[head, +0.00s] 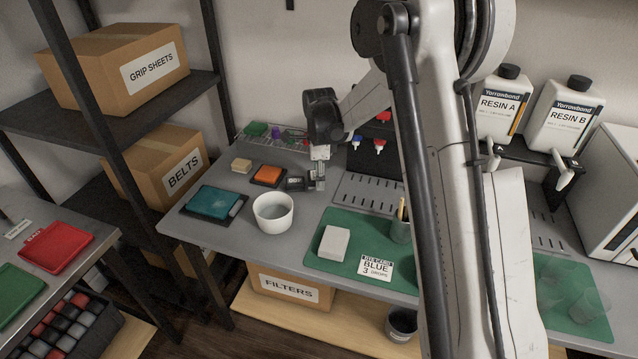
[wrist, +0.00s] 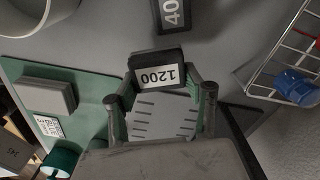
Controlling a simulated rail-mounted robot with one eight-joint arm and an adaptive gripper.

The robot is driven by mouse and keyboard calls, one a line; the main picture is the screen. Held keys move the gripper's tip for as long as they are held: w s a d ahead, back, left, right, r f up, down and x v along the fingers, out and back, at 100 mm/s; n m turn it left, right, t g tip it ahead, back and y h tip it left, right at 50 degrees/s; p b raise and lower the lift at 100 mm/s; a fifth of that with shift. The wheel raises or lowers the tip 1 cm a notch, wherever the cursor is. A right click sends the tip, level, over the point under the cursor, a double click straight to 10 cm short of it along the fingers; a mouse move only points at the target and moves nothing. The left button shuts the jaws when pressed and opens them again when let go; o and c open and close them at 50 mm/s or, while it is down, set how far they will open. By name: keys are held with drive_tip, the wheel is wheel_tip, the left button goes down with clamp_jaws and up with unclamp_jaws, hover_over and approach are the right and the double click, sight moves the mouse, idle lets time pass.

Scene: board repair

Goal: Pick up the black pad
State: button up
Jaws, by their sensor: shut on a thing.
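A black pad with a white label reading 1200 (wrist: 158,72) sits between the fingertips of my gripper (wrist: 160,88) in the wrist view. My gripper is shut on it. In the head view my gripper (head: 319,172) is over the grey bench, right of the white bowl, and the pad in it is hard to make out. A second dark pad, its label partly cut off and starting with 40, lies ahead of the held one in the wrist view (wrist: 171,14). I cannot tell whether the held pad touches the bench.
A white bowl (head: 273,213), a teal pad in a tray (head: 212,201) and an orange block (head: 267,174) stand left of my gripper. A green mat (head: 318,260) holds a grey block (head: 334,242), a card (head: 376,266) and a cup (head: 401,230). A wire rack (wrist: 262,75) is close on the right in the wrist view.

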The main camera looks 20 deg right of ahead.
drive_tip(key=s+a+r, duration=0.7)
drive_tip(key=a, duration=0.2)
drive_tip(key=shift+s+r+p, duration=0.2)
drive_tip(key=shift+s+p, duration=0.1)
drive_tip(key=shift+p, duration=0.15)
